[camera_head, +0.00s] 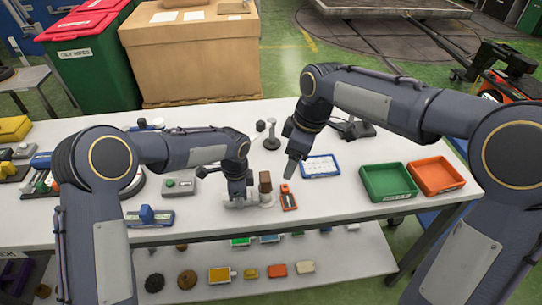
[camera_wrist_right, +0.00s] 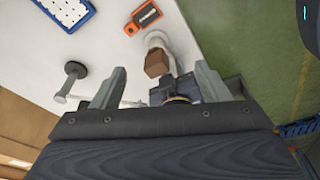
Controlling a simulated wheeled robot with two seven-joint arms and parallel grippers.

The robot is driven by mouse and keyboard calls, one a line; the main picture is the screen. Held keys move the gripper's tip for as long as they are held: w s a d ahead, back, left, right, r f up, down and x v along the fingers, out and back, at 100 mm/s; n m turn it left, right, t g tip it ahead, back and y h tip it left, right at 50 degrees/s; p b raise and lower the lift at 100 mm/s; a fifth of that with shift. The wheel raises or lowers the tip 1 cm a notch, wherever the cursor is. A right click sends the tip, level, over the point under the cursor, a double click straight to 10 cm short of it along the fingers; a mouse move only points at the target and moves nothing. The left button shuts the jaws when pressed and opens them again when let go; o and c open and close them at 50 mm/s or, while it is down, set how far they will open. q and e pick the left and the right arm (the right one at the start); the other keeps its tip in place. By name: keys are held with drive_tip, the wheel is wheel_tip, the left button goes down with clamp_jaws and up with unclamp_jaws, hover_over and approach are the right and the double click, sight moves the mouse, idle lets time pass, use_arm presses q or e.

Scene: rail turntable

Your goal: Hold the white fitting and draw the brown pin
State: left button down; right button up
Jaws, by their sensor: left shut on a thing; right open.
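The white fitting (camera_head: 267,198) lies on the white table near its front edge. My left gripper (camera_head: 237,199) is shut on its left part and hides some of it. The brown pin (camera_head: 265,181) stands up from the fitting; its blocky brown head (camera_wrist_right: 157,63) also shows in the right wrist view, beside the white fitting (camera_wrist_right: 157,40). My right gripper (camera_head: 290,172) is open and empty, to the right of the pin in the head view. In the right wrist view its fingers (camera_wrist_right: 161,70) are spread, with the pin beyond and between them.
An orange device (camera_head: 288,198) lies just right of the fitting. A blue-rimmed white tray (camera_head: 320,165), a green bin (camera_head: 388,195) and an orange bin (camera_head: 437,190) stand further right. A grey post on a round base (camera_head: 272,143) stands behind. A lower shelf (camera_head: 335,262) holds several parts.

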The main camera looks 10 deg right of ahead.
sight(266, 186)
drive_tip(key=w+a+f+n, duration=0.3)
drive_tip(key=w+a+f, duration=0.1)
drive_tip(key=a, duration=0.1)
drive_tip(key=shift+g+h, duration=0.4)
drive_tip(key=f, duration=0.3)
drive_tip(key=a+f, duration=0.1)
drive_tip(key=f, duration=0.7)
drive_tip(key=shift+w+a+f, duration=0.2)
drive_tip(key=shift+f, duration=0.05)
drive_tip(key=shift+r, duration=0.1)
drive_tip(key=c, duration=1.2)
